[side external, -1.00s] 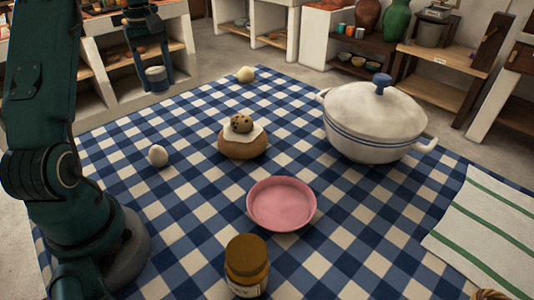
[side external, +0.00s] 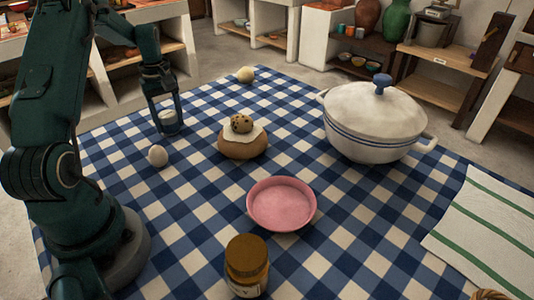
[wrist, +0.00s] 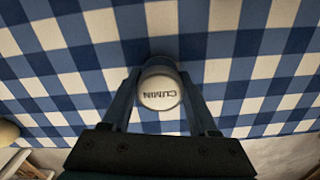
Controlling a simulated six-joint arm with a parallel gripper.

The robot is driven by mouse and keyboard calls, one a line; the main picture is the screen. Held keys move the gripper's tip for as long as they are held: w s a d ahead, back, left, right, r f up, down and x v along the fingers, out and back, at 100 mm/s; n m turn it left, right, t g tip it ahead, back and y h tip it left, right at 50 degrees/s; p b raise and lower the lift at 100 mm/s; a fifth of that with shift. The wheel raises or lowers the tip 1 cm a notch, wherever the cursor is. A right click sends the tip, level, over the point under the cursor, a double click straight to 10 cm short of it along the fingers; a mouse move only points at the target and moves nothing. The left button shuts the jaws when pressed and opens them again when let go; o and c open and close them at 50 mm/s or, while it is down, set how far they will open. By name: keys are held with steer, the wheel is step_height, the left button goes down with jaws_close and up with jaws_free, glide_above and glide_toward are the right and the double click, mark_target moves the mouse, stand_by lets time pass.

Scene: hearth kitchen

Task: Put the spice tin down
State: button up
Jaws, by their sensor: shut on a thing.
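The spice tin (side external: 168,121) is a small pale cylinder. Its white lid (wrist: 159,93) reads "CUMIN" in the wrist view. My gripper (side external: 168,126) is shut on the tin, one finger on each side, and the tin is upright. It is low at the left part of the blue-and-white checked cloth (side external: 200,190). I cannot tell whether its base touches the cloth.
Cloth around the tin is bare.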

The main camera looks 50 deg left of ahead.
mark_target(168, 114)
steer(key=shift+f, duration=0.1)
steer(key=o, duration=1.4)
step_height(168, 114, up, 12)
steer(key=w+d+r+m+t, duration=0.15)
steer(key=d+r+m, duration=0.3)
steer(key=d, duration=0.45)
steer(key=s+d+m+t, duration=0.1)
steer(key=s+d+m, duration=0.2)
steer(key=d, duration=0.3)
steer(key=s+d+f+m+t, duration=0.1)
steer(key=s+d+m, duration=0.3)
steer(key=d, duration=0.3)
steer(key=s+d+m+t, duration=0.2)
steer(key=s+d+m, duration=0.2)
steer(key=d, duration=0.2)
steer(key=shift+d+f, duration=0.25)
steer(key=shift+f, duration=0.1)
